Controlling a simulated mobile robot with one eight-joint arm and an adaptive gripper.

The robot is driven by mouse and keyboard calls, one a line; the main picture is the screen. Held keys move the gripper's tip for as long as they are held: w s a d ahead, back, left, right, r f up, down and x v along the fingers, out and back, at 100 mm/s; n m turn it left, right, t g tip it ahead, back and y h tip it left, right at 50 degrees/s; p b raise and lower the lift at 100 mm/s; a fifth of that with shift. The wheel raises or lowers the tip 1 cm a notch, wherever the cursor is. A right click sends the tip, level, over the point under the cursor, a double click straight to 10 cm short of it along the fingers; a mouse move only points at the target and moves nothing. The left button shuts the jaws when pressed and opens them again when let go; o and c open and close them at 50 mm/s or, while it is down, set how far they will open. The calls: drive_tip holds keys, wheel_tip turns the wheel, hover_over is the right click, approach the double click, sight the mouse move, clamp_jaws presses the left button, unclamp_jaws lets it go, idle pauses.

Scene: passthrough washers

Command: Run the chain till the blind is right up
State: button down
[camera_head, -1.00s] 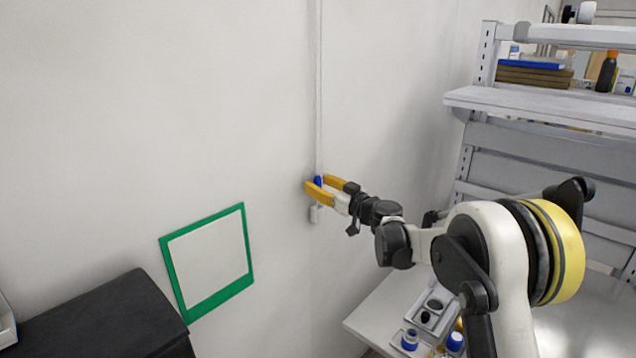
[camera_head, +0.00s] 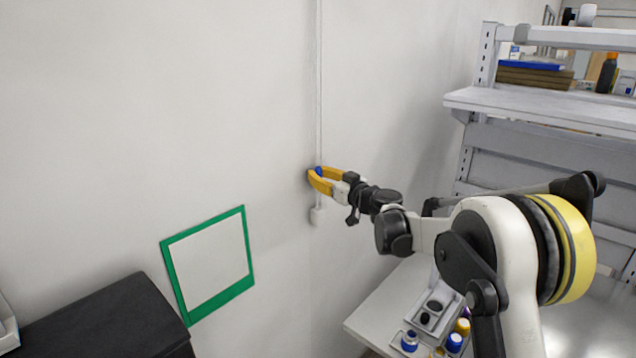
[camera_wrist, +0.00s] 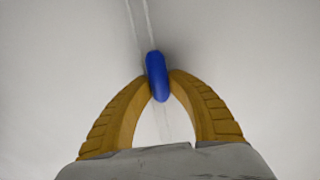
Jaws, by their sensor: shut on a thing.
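The chain (camera_head: 319,90) hangs as thin pale strands down the white wall; it also shows in the wrist view (camera_wrist: 149,22). A blue bead-like piece (camera_head: 318,170) sits on it, upright and oblong in the wrist view (camera_wrist: 158,76). My gripper (camera_head: 318,178), with yellow fingers, is shut on the blue piece, close to the wall; its fingertips (camera_wrist: 160,82) press on either side of it. A small white fitting (camera_head: 317,215) is on the wall at the chain's lower end, below my gripper. The blind is not in view.
A green-framed panel (camera_head: 246,283) is on the wall at lower left, above a black box (camera_head: 95,325). Shelves (camera_head: 540,103) stand at right. A bench (camera_head: 375,318) with bottles and small parts lies below my arm. The wall around the chain is clear.

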sight(311, 35)
wheel_tip(311, 35, up, 36)
drive_tip(key=p, duration=1.3)
drive_tip(key=shift+r, duration=0.15)
drive_tip(key=shift+w+r, duration=0.1)
drive_tip(key=shift+r, duration=0.2)
drive_tip(key=c, duration=1.4)
unclamp_jaws()
drive_tip(key=shift+o, duration=0.8)
